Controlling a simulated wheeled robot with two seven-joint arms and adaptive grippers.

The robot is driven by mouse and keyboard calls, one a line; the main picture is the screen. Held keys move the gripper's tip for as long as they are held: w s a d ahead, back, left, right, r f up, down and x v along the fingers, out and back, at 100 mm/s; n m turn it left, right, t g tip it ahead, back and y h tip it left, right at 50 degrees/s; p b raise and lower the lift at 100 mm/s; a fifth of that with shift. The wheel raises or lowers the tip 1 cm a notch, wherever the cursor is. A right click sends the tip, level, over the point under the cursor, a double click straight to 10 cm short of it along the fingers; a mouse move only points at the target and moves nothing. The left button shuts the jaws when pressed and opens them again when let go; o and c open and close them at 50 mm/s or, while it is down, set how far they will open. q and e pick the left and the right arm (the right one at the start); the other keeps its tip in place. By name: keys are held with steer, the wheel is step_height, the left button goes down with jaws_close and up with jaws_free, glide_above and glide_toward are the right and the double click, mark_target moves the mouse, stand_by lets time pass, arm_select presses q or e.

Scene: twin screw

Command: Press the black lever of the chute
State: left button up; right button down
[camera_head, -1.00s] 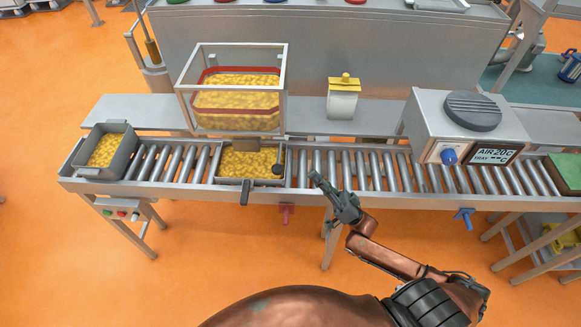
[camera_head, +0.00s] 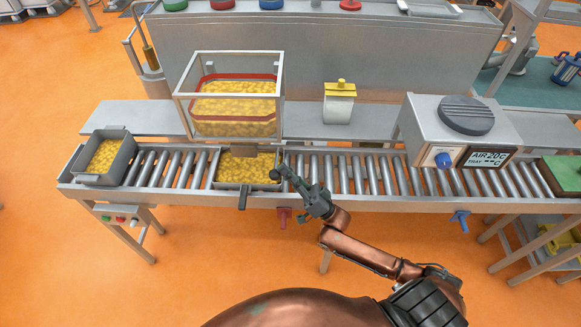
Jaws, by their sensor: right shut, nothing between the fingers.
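The chute is a clear-sided hopper (camera_head: 236,117) with a red band, holding yellow pieces above the roller conveyor. That tray (camera_head: 220,186) sits on the rollers under the chute and holds yellow pieces. My left gripper is not in view.
A second tray (camera_head: 128,156) of yellow pieces stands at the conveyor's left end. A grey machine (camera_head: 424,137) with a blue knob and display spans the rollers at right. A yellow-topped container (camera_head: 339,104) stands on the back shelf. The rollers (camera_head: 350,174) between are clear.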

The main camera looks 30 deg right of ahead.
stand_by(0.3)
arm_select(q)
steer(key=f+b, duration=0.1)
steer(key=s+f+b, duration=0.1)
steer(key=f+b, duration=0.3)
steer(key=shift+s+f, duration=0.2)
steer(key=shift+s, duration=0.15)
arm_select(e)
step_height(320, 180, down, 6)
steer(key=n+y, duration=0.1)
steer(key=n+g+y, duration=0.1)
steer(key=n, duration=0.1)
steer(key=shift+s+a+r+g+y, duration=0.15)
steer(key=shift+r+g+y, duration=0.1)
steer(key=shift+g+y, duration=0.15)
steer(key=v, duration=1.2)
